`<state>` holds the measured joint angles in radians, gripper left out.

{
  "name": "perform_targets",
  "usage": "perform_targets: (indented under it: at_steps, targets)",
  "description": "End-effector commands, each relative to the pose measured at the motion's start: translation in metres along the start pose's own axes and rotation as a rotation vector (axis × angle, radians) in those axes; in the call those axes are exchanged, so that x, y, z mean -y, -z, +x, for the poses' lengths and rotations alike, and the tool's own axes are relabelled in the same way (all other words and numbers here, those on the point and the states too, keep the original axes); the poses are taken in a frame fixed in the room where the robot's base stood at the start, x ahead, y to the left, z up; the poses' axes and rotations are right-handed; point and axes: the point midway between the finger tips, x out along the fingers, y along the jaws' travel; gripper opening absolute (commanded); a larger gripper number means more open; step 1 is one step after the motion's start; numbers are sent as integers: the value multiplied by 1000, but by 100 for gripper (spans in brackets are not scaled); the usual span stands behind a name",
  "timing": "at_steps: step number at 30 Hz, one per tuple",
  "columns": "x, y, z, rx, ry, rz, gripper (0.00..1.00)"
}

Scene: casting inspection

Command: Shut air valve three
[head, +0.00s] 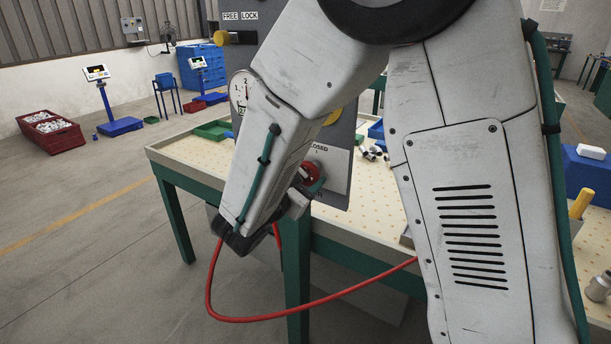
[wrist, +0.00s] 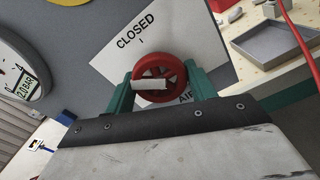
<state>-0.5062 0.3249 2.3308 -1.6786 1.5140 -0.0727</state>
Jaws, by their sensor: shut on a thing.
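A red handwheel (wrist: 168,68) stands out from a grey panel (wrist: 75,42). A pale bar lies across its face. My gripper (wrist: 160,82), with green fingers, is shut on the wheel, one finger on each side. In the head view the red wheel (head: 311,171) shows partly behind my forearm, and my gripper (head: 309,182) is mostly hidden. A white plate (wrist: 130,38) behind the wheel reads "CLOSED" with a mark below it. A label starting "AIR" is partly covered, so the valve's number cannot be read.
A round gauge (wrist: 16,72) is left of the wheel. A grey tray (wrist: 268,48) is on the pegboard table (head: 185,152) at right in the wrist view. A red hose (head: 255,320) loops below my wrist. Open floor lies left of the table.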

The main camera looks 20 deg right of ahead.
Motion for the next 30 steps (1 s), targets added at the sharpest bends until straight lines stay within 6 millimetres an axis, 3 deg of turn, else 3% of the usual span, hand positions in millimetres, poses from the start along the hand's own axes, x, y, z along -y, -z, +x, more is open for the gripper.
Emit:
perform_targets:
  at_steps: [21,30]
  targets:
    - [-1,0,0,-1,-1,668,32]
    - [-2,0,0,-1,-1,869,32]
